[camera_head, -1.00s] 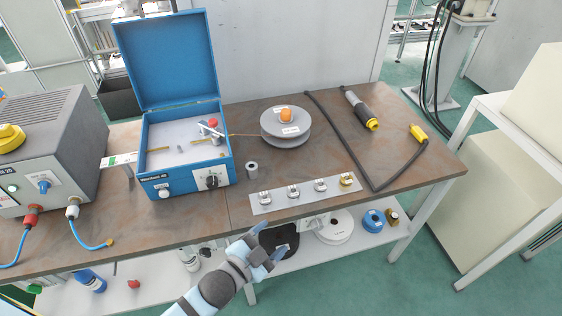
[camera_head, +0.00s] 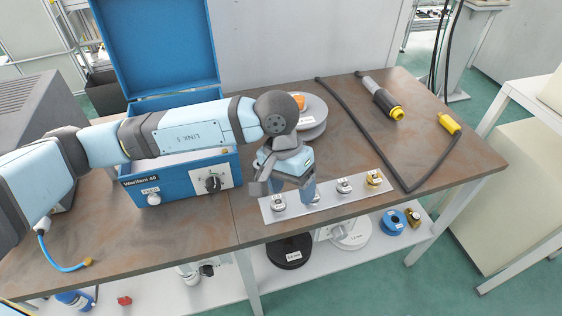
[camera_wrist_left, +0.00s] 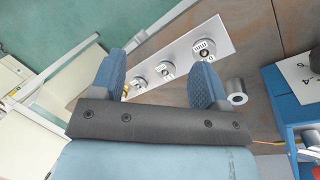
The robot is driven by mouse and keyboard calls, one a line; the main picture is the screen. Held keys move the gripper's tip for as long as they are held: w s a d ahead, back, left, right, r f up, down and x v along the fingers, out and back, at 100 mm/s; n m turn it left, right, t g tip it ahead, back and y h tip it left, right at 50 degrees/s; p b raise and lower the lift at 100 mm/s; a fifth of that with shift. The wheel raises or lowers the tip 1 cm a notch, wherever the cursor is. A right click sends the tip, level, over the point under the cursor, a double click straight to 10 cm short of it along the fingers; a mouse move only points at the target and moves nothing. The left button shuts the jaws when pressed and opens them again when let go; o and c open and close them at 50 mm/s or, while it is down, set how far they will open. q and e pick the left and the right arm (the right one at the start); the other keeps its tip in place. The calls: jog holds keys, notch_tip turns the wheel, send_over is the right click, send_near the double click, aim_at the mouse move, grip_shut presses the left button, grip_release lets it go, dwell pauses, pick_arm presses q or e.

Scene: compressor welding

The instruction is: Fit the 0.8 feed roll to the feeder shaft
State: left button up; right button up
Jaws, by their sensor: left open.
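Small silver feed rolls with tags sit in a row on a pale strip (camera_head: 325,206) at the bench's front edge. Rolls show at the strip's left end (camera_head: 278,204) and right of my gripper (camera_head: 343,186), with a gold one (camera_head: 374,179) at the right end. The tags are too small to read. My left gripper (camera_head: 287,190) is open above the strip, its fingers pointing down and hiding part of the row. In the left wrist view the fingers (camera_wrist_left: 157,78) are apart with nothing held.
A grey cylinder (camera_wrist_left: 237,92) stands between strip and feeder. A wire spool (camera_head: 315,112) is behind my gripper. A black cable (camera_head: 358,130) and torch (camera_head: 383,101) lie at the right. A shelf below holds spools (camera_head: 287,252).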

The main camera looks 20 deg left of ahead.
aim_at(277, 203)
pick_arm(q)
jog(key=w+a+m+t+y, duration=0.2)
jog(key=w+a+y, duration=0.1)
jog(key=w+a, duration=0.15)
jog(key=f, duration=1.1)
jog(key=shift+s+f, duration=0.25)
jog(key=shift+s, duration=0.05)
jog(key=shift+f+p, duration=0.3)
jog(key=shift+f, duration=0.4)
pick_arm(e)
jog(key=shift+w+a+f, duration=0.1)
jog(key=shift+w+f, duration=0.05)
jog(key=shift+w, duration=0.1)
pick_arm(q)
jog(key=shift+c, duration=0.5)
grip_shut()
jog(key=shift+r, duration=0.15)
jog(key=shift+r, duration=0.1)
jog(key=shift+r+p, duration=0.95)
jog(key=shift+r, duration=1.85)
pick_arm(e)
jog(key=shift+r, duration=1.05)
